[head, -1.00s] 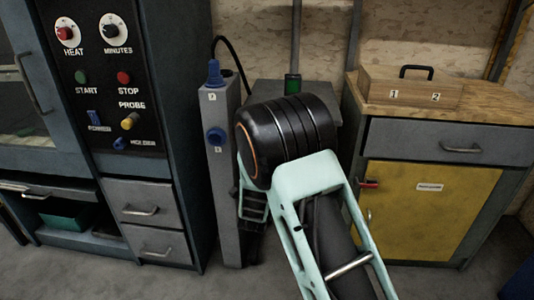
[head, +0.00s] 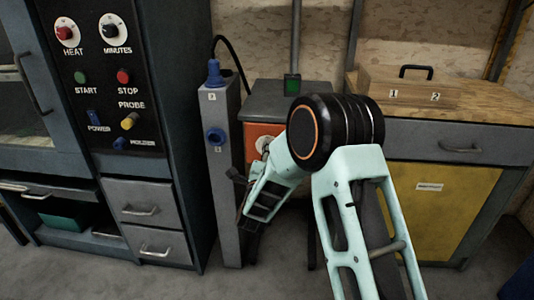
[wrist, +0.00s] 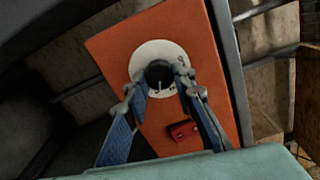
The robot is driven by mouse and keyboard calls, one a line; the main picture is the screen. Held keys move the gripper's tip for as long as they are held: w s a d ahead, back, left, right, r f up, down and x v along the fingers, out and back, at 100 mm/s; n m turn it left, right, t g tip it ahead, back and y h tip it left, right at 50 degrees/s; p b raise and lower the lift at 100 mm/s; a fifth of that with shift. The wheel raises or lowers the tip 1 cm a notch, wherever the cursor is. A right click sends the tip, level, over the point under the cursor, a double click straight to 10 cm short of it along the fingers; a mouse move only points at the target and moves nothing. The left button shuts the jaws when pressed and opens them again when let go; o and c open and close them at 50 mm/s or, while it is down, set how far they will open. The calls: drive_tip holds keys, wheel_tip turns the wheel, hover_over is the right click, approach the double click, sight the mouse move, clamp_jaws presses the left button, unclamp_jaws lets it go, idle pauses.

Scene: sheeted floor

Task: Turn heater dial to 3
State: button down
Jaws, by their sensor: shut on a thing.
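The heater is a grey box (head: 290,98) with an orange front panel (head: 257,130), partly hidden by my arm in the head view. Its white dial plate (head: 262,144) shows there beside my arm. In the wrist view, the orange panel (wrist: 125,55) bears the white dial plate (wrist: 152,50) with a dark round knob (wrist: 159,73). A pale pointer line on the knob points down in the picture. The marks are too small to read surely. My gripper (wrist: 157,86) has its blue fingers on either side of the knob, shut on it.
A red switch (wrist: 183,131) sits below the dial. A grey post with blue knobs (head: 218,170) stands close left of the heater. A yellow-doored cabinet (head: 440,205) is at right, an oven panel (head: 108,75) at left.

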drive_tip(key=shift+m, duration=0.8)
drive_tip(key=c, duration=1.6)
unclamp_jaws()
drive_tip(key=s, duration=1.2)
drive_tip(key=shift+a, duration=0.2)
